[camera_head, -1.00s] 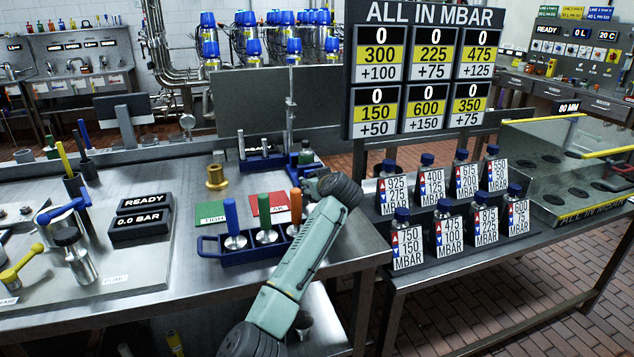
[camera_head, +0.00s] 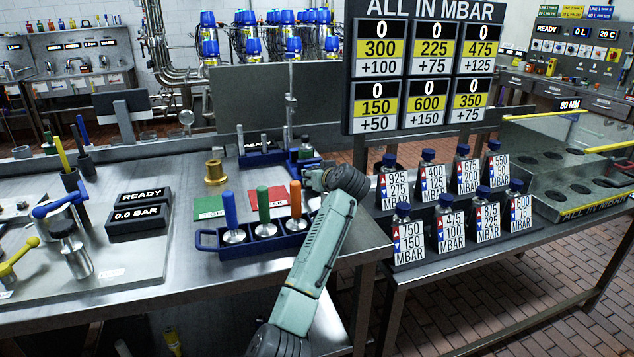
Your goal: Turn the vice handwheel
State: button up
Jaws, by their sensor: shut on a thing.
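The blue vice (camera_head: 300,151) stands at the back right of the steel bench, beside a tall upright metal rod. My arm reaches up from the bottom of the view and bends left at its dark wrist joint. My gripper (camera_head: 309,168) is at the vice's near right side, small and partly hidden by my wrist. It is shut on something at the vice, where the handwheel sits. The handwheel itself is hidden, so its turn angle cannot be read.
A blue tray (camera_head: 279,247) with blue, green and orange handled tools stands left of my forearm. A brass fitting (camera_head: 214,172) and green and red mats lie behind it. Labelled bottles (camera_head: 408,238) stand right of my arm, below the number board (camera_head: 424,75).

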jog(key=shift+r+m+y, duration=0.1)
jog(key=shift+m+y, duration=0.2)
jog(key=shift+m, duration=0.2)
jog(key=o, duration=1.1)
jog(key=shift+o, duration=0.2)
jog(key=shift+s, duration=0.1)
jog(key=v, duration=1.1)
jog(key=shift+s+d+r, duration=0.2)
jog(key=shift+s+r, duration=0.05)
